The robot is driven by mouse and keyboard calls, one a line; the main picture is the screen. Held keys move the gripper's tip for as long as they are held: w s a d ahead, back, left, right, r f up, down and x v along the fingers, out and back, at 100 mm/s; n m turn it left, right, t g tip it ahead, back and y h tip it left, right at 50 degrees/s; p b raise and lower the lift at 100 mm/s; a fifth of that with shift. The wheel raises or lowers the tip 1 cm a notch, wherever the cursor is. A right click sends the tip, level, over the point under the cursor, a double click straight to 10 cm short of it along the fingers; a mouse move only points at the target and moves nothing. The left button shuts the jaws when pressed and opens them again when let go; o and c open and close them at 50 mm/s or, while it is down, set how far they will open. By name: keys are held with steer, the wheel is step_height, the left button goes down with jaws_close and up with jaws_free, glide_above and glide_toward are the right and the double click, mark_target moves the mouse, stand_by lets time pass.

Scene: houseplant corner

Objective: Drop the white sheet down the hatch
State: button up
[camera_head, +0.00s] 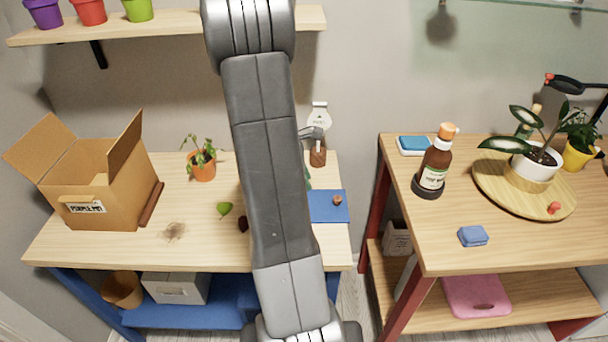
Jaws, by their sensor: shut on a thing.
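I cannot make out a white sheet or a hatch in the head view. My arm crosses the middle of the picture from top to bottom and hides part of the left table and the wall behind it. My gripper does not show, so what it holds cannot be seen.
The left table (95,247) carries an open cardboard box (95,190), a potted plant (203,165) and a blue mat (325,207). A floor gap separates it from the right table (440,250), which carries a brown bottle (434,165), a round board (490,195) and a blue sponge (473,236).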

steer(key=shift+f+b, duration=1.15)
steer(key=shift+f, duration=0.75)
steer(key=o, duration=1)
steer(key=shift+r, duration=0.1)
steer(key=v, duration=1.3)
steer(key=shift+a+r+p, duration=0.2)
steer(key=shift+r+p, duration=0.1)
steer(key=shift+p, duration=0.05)
